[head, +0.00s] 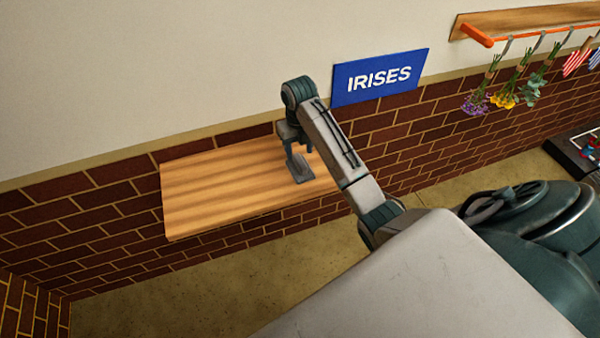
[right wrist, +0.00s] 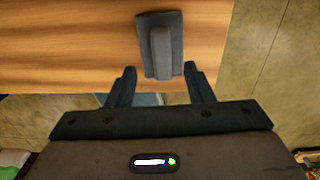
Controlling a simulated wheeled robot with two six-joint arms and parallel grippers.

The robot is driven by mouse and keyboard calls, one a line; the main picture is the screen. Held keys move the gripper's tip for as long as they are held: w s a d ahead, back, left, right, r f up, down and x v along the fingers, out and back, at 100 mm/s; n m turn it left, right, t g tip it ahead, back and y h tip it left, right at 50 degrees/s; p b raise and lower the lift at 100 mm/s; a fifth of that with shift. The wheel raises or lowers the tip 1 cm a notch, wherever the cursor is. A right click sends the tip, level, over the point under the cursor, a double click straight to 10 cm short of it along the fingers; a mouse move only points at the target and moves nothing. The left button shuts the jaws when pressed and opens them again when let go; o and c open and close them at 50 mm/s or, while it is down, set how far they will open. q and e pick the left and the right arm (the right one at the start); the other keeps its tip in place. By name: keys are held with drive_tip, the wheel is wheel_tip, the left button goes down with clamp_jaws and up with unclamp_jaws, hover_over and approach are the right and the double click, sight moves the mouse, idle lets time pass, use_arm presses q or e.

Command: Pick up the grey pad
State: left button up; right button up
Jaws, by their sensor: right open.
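The grey pad (right wrist: 147,64) is a dark grey rectangular plate with a lighter raised bar along its middle, lying on the wooden shelf (right wrist: 60,40). In the right wrist view it is just past my fingertips, its near edge roughly level with the gap between them. My right gripper (right wrist: 159,72) is open and empty, one finger to each side of the pad's line. In the head view my right gripper (head: 290,135) hangs over the wooden shelf (head: 220,190), with the grey pad (head: 300,172) below it, partly covered by the gripper. My left gripper is not in view.
A blue IRISES sign (head: 380,77) is on the wall behind the shelf. An orange rail (head: 530,32) with hanging bunches of flowers and small flags is at the upper right. A dark tray (head: 580,155) stands at the far right. The shelf's left part is clear.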

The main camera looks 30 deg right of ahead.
sight(301, 161)
drive_tip(key=shift+s+f+p, duration=0.15)
drive_tip(key=shift+f+p, duration=0.35)
drive_tip(key=shift+f, duration=0.15)
wheel_tip(301, 161, down, 4)
drive_tip(key=shift+s+d+r+p, duration=0.1)
drive_tip(key=shift+r+p, duration=0.15)
drive_tip(key=shift+p, duration=0.4)
drive_tip(key=shift+f, duration=0.4)
clamp_jaws()
